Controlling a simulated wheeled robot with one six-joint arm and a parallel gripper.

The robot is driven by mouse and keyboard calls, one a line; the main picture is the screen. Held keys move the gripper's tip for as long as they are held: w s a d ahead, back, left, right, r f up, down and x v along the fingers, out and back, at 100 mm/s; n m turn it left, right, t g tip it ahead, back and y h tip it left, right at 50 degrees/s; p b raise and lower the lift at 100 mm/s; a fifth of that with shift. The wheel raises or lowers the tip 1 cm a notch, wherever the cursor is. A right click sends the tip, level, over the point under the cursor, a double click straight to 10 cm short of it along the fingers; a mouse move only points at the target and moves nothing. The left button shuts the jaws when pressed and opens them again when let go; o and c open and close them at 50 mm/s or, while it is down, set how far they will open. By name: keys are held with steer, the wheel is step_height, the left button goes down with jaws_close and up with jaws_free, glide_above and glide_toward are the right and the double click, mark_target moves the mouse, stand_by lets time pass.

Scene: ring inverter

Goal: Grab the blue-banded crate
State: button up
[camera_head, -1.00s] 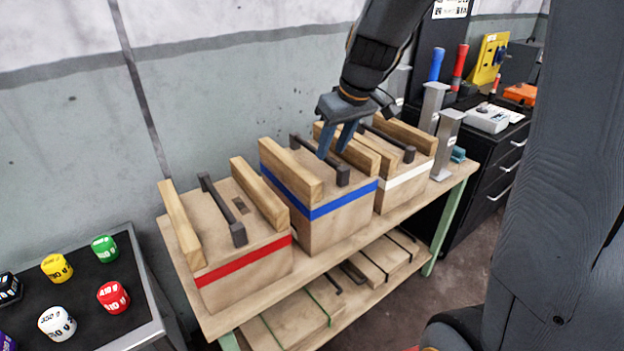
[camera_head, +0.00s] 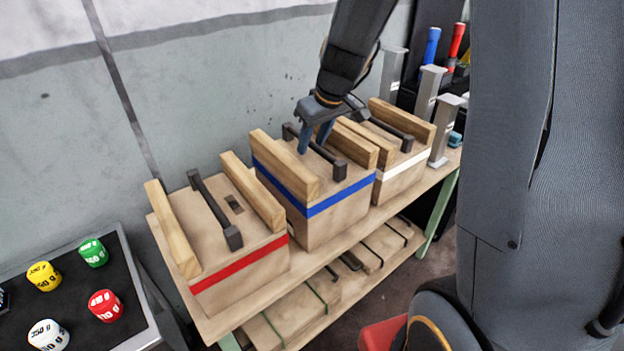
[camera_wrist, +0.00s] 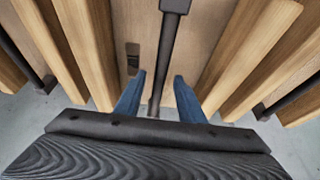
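The blue-banded crate (camera_head: 318,222) stands in the middle of the wooden bench top, between a red-banded and a white-banded crate. It has two wooden rails on top and a dark bar handle (camera_head: 338,168) between them. My gripper (camera_head: 315,145) is over this crate, its blue fingers pointing down towards the handle. In the wrist view the two fingers (camera_wrist: 158,90) are apart, one on each side of the dark handle (camera_wrist: 166,60), with gaps between. The fingers do not appear to press on the handle.
The red-banded crate (camera_head: 240,275) is on the left and the white-banded crate (camera_head: 398,180) on the right, both close by. Grey metal posts (camera_head: 428,95) stand at the bench's right end. A tray (camera_head: 140,330) with coloured weights is at lower left.

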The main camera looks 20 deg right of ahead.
steer(key=shift+x, duration=0.8)
steer(key=shift+f+b, duration=0.25)
steer(key=shift+b, duration=0.15)
stand_by(0.3)
jaws_close()
stand_by(0.9)
steer(key=shift+d+r, duration=0.1)
stand_by(0.4)
